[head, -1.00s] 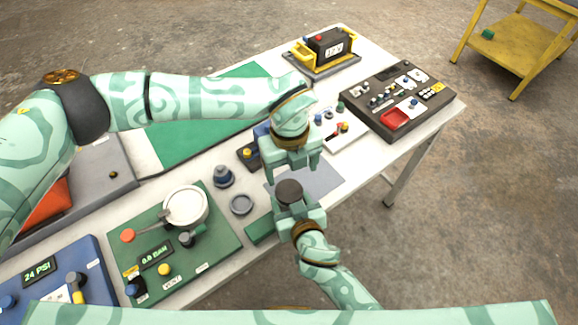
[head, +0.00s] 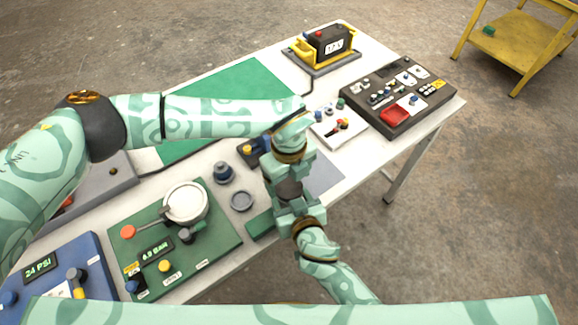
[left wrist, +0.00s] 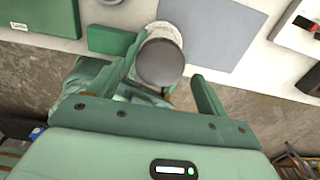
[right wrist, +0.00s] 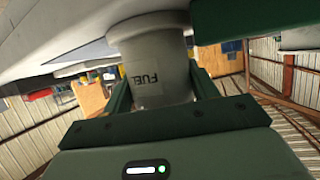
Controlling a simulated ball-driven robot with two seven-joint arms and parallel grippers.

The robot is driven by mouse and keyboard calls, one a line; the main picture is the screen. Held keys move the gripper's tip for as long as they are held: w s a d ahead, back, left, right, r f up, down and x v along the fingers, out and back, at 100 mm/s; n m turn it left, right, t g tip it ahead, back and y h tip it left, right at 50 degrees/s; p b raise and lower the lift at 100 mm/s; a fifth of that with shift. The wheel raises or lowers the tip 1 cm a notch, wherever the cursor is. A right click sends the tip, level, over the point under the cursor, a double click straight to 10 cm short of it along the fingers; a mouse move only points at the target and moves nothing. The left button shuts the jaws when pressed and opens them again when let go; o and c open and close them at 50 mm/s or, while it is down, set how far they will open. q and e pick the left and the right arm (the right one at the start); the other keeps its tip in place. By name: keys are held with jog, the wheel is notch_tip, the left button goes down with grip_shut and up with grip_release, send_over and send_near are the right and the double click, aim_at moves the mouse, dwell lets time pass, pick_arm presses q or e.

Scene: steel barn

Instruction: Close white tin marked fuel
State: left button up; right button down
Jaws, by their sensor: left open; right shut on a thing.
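The white tin marked FUEL (right wrist: 150,75) is held in my right gripper (right wrist: 160,85), which is shut on its body above the table's near edge. Its dark grey round top (head: 289,190) shows between the two grippers in the head view, and the top (left wrist: 160,62) faces the camera in the left wrist view. My left gripper (left wrist: 167,66) is open over the tin, with one finger on each side of the top. I cannot tell whether its fingers touch the tin. The seam between top and body is not clear.
A grey ring-shaped dish (head: 241,201) and a dark blue knob (head: 223,172) stand left of the grippers. A green panel (head: 215,240) with a gauge lies at the front left. A grey mat (head: 325,177) is bare beside the tin. A dark control box (head: 390,125) lies farther right.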

pick_arm(q)
jog(key=shift+f, duration=1.3)
jog(key=c, duration=1)
jog(key=m, duration=1.3)
jog(key=shift+m, duration=0.4)
jog(key=o, duration=1.1)
